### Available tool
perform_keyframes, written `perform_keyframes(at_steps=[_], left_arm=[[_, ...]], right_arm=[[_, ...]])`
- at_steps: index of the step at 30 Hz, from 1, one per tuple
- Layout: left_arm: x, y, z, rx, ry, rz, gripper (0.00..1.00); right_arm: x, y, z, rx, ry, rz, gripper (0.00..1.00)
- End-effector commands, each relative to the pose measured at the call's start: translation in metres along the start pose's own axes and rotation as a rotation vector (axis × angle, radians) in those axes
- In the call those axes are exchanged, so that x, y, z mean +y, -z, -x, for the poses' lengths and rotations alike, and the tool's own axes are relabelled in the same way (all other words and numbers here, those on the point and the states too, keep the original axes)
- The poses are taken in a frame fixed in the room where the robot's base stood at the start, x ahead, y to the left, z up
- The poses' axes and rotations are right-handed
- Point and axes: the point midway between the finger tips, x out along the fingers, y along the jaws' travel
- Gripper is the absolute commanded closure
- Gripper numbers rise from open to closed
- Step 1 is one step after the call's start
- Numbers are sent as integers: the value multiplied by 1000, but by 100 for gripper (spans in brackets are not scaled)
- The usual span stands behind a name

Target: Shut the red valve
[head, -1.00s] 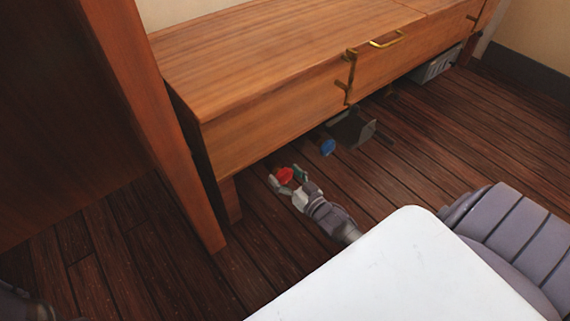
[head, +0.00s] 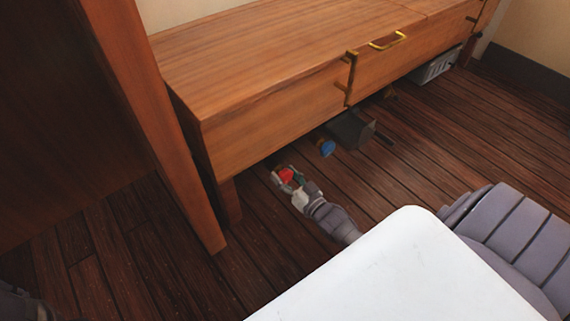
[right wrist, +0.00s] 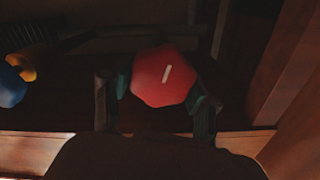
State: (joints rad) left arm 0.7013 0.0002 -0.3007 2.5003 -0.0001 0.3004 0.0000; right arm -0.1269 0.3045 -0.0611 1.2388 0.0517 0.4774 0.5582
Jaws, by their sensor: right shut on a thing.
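The red valve (head: 285,175) sits low, by the lower edge of the wooden bench, near the floor. In the right wrist view the red valve (right wrist: 160,70) shows as a rounded, lobed knob with a short white mark that leans to the right at its top. My right gripper (head: 287,178) is shut on the red valve, with one finger on each side of the knob; its fingers also show in the right wrist view (right wrist: 158,100). The pipe behind the knob is mostly hidden.
A blue knob (head: 327,148) is to the right of the red valve, next to a dark box-like thing (head: 351,130). The wooden bench (head: 275,120) overhangs the valve. A wooden post (head: 175,150) stands at the left. A grey basket (head: 436,66) is farther right.

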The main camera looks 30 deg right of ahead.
Motion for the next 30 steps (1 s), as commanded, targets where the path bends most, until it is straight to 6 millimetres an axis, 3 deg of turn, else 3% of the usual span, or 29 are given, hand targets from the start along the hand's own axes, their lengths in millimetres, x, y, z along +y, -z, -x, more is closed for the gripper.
perform_keyframes(at_steps=[16, 30], left_arm=[[-4, -7, -19, -2, 0, -1, 60], [-5, -11, -13, -20, 6, 1, 60]], right_arm=[[3, 0, 0, -2, -1, -467, 76], [5, -3, 0, -1, 0, -914, 76]])
